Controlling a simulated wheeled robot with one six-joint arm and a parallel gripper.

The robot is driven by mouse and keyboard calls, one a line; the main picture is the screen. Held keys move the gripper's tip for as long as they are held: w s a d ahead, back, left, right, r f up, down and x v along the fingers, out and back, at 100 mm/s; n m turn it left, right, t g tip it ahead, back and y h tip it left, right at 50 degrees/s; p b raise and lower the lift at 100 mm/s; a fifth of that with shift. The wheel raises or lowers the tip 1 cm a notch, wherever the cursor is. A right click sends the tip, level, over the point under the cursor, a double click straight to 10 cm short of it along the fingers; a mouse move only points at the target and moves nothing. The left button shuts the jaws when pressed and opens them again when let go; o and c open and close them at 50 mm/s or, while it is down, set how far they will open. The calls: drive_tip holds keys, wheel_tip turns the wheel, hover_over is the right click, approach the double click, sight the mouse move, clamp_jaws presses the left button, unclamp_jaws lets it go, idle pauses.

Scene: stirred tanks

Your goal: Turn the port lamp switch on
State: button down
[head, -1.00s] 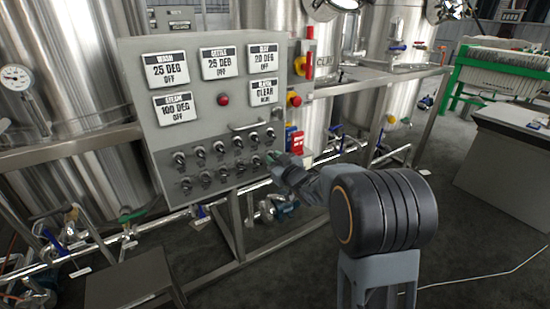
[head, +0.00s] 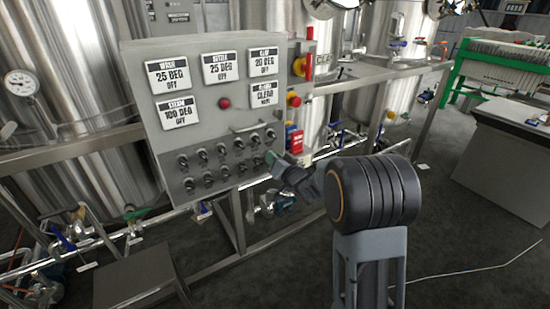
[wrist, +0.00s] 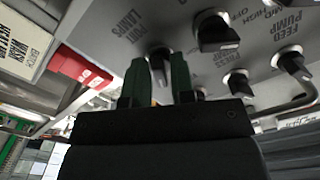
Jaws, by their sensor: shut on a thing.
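The port lamp switch (wrist: 159,53) is a dark knob under the upside-down "PORT LAMPS" label (wrist: 128,22) in the wrist view. My gripper (wrist: 160,72) has its two green-tipped fingers on either side of this knob and is shut on it. The fingers hide part of the knob, so its exact setting cannot be read. In the head view my gripper (head: 272,158) is at the right end of the knob rows on the grey control panel (head: 215,125), and it covers the switch there.
Other black knobs (wrist: 216,32) sit close beside my fingers. A red block (wrist: 80,68) is near the panel edge, left in the wrist view. Pipes and a steel frame (head: 235,220) run below; floor at right is open.

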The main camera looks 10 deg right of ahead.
drive_tip(key=shift+m, duration=0.3)
drive_tip(key=c, duration=1.2)
unclamp_jaws()
drive_tip(key=v, duration=1.4)
drive_tip(key=shift+p, duration=0.35)
